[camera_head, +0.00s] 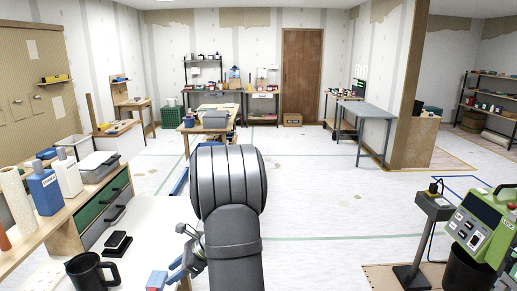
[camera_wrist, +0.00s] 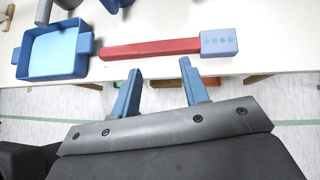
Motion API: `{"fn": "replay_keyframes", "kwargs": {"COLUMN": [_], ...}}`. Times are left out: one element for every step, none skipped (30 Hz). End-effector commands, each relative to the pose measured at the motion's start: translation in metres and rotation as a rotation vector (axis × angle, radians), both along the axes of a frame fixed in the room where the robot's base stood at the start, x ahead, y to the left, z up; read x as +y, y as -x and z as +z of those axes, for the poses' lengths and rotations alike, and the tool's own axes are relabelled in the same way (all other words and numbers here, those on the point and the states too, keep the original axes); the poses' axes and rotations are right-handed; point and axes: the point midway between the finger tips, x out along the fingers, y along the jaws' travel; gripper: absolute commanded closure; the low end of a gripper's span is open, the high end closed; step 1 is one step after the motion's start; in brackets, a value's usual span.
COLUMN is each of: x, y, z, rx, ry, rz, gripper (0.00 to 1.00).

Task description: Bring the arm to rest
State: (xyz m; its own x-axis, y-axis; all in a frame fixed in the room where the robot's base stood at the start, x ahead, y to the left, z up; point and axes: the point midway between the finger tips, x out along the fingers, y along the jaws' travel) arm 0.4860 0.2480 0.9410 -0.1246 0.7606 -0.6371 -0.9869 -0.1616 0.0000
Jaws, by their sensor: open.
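My gripper (camera_wrist: 158,88) shows in the wrist view with its two blue fingers spread apart and nothing between them. It is over the front edge of the white table (camera_wrist: 275,58). A red-handled tool with a light blue head (camera_wrist: 219,43) lies on the table just beyond the fingertips, apart from them. In the head view my grey arm stands in the middle, and the gripper (camera_head: 183,268) shows small at the lower left of it, beside the table's right edge.
A blue tray (camera_wrist: 52,50) lies on the table left of the red tool. In the head view a black mug (camera_head: 88,272), bottles (camera_head: 45,190) and a drawer unit (camera_head: 100,208) crowd the left side. A green machine (camera_head: 480,228) stands at right. The middle floor is clear.

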Motion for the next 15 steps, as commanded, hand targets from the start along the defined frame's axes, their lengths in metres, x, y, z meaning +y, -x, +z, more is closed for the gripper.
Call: {"fn": "replay_keyframes", "kwargs": {"x": [-0.003,-0.004,-0.006,-0.008,-0.01,-0.012,-0.013,-0.015,-0.018,-0.02,-0.021,-0.023,-0.025,-0.027,-0.03], "y": [-0.003,-0.004,-0.007,-0.009,-0.01,-0.013,-0.015,-0.017,-0.019,-0.021,-0.022,-0.025,-0.027,-0.028,-0.03], "z": [0.001,0.002,0.004,0.005,0.006,0.007,0.008,0.009,0.01,0.01,0.011,0.012,0.013,0.014,0.015], "rx": [0.004,0.005,0.007,0.009,0.01,0.01,0.009,0.008,0.008,0.008,0.007,0.005,0.004,0.003,0.001], "ry": [-0.019,-0.032,-0.048,-0.059,-0.071,-0.088,-0.099,-0.11,-0.124,-0.137,-0.147,-0.162,-0.174,-0.184,-0.196], "rz": [-0.033,-0.054,-0.081,-0.102,-0.12,-0.145,-0.164,-0.184,-0.211,-0.231,-0.247,-0.271,-0.289,-0.306,-0.329], "gripper": [0.59,0.59,0.59,0.59,0.59,0.59,0.59,0.59,0.59,0.59,0.59,0.59,0.59,0.59,0.59]}}
